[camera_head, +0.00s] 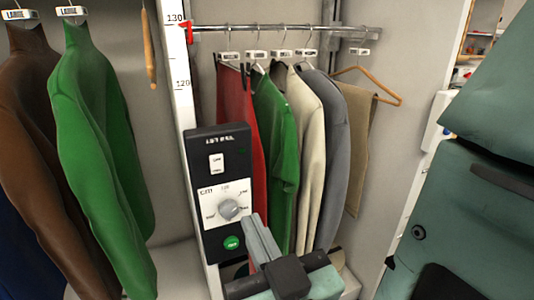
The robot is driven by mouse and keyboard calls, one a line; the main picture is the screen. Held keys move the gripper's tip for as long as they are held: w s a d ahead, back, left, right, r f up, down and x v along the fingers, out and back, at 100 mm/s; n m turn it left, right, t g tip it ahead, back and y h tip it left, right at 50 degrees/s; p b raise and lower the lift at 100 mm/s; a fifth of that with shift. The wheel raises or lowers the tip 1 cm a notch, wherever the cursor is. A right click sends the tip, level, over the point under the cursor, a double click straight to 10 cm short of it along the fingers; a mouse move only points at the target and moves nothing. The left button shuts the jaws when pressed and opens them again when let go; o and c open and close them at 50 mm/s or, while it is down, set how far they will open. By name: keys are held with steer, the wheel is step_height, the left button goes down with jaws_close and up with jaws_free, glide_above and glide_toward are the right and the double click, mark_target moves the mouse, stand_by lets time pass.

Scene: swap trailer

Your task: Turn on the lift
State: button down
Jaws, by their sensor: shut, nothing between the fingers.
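A black control panel (218,190) stands upright on a narrow post, near the middle of the view. It has a white rocker switch (216,163) near the top, a grey dial (229,208) on a white scale plate, and a round green button (233,243) low down. My gripper (250,219) is shut and empty. Its grey fingers point up and away, just right of the green button and in front of the panel's lower right edge. I cannot tell whether the fingertips touch the panel. The panel's lower right corner is partly hidden by my gripper.
A clothes rail (280,28) behind the panel holds red, green, cream and grey garments and a wooden hanger (372,80). A white ruler strip (180,85) rises left of the panel. Brown and green jackets (90,140) hang close on the left.

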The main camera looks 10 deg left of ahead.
mark_target(221, 156)
steer(key=p+x, duration=0.3)
steer(key=x, duration=1)
steer(key=shift+p, duration=0.4)
steer(key=shift+w+a, duration=0.35)
steer(key=shift+w, duration=0.05)
steer(key=shift+w+a+r+g+p, duration=0.1)
steer(key=shift+w+r+g+p, duration=0.15)
steer(key=shift+r+p, duration=0.35)
steer(key=shift+f, duration=0.5)
steer(key=shift+s, duration=0.1)
